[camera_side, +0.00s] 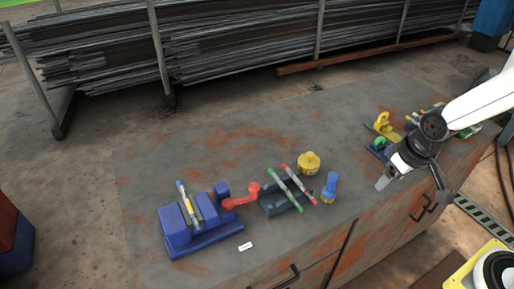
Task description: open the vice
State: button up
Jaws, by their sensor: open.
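A blue vice (203,239) stands at the front left of the worktop. A red crank handle (241,199) sticks out from its right side. A thin rod with yellow, white and blue parts (187,204) lies at the jaws; I cannot tell whether it is clamped. My gripper (413,188) is at the right, over the front edge of the worktop, with its fingers spread and nothing between them. It is well apart from the vice and the handle.
A dark rack (272,208) holding green and red rods, a yellow pot (309,163) and a blue knobbed piece (330,187) stand between vice and gripper. A white tag (245,246) lies near the vice. Yellow and green pieces (384,126) sit behind my gripper. The worktop's back left is clear.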

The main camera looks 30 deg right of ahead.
jog(key=w+a+g, duration=0.1)
jog(key=w+a, duration=0.7)
jog(key=w, duration=0.5)
jog(key=n+g, duration=0.1)
jog(key=g, duration=0.1)
send_over(254, 185)
jog(key=d, duration=0.1)
jog(key=shift+s+f, duration=0.1)
jog(key=shift+f, duration=0.8)
jog(key=shift+a, duration=0.5)
jog(key=shift+f, duration=0.1)
jog(key=shift+f, duration=3.85)
grip_shut()
